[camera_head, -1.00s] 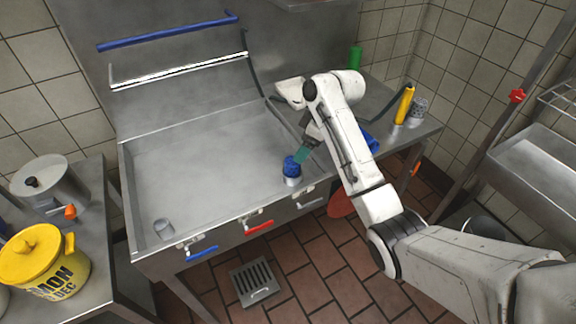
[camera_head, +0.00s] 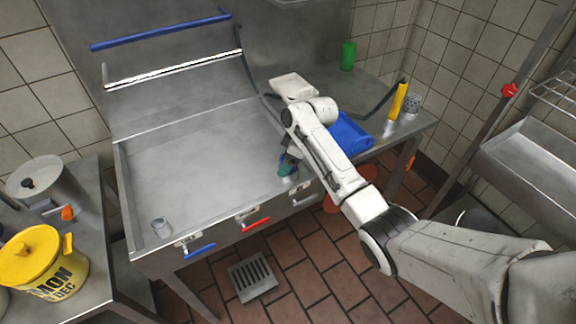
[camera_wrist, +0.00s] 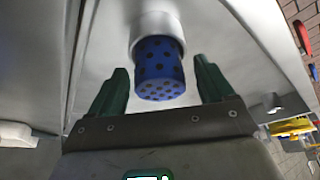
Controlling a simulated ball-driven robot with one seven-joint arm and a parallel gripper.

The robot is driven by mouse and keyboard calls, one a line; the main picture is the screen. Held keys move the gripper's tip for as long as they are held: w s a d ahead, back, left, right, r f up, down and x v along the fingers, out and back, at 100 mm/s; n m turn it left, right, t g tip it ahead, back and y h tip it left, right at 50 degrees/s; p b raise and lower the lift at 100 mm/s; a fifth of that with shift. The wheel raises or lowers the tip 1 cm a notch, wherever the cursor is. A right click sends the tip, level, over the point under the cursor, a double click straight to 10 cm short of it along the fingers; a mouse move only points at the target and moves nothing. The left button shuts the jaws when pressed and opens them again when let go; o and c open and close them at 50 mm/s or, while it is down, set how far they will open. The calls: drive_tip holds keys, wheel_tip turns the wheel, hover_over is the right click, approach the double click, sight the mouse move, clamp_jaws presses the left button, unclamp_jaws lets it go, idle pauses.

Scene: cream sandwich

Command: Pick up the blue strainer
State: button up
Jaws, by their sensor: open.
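The blue strainer is a short blue cylinder with dark holes. In the wrist view the strainer (camera_wrist: 158,68) sits in the end of a white round holder (camera_wrist: 157,28). My gripper (camera_wrist: 160,80) is open, with one green finger on each side of the strainer and visible gaps between. In the head view my gripper (camera_head: 288,167) is at the front right edge of the steel counter. It covers most of the strainer there, with only a bit of blue showing behind it.
A yellow pot (camera_head: 40,262) is at lower left.

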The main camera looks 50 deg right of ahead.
drive_tip(key=c, duration=1.1)
drive_tip(key=shift+r, duration=0.1)
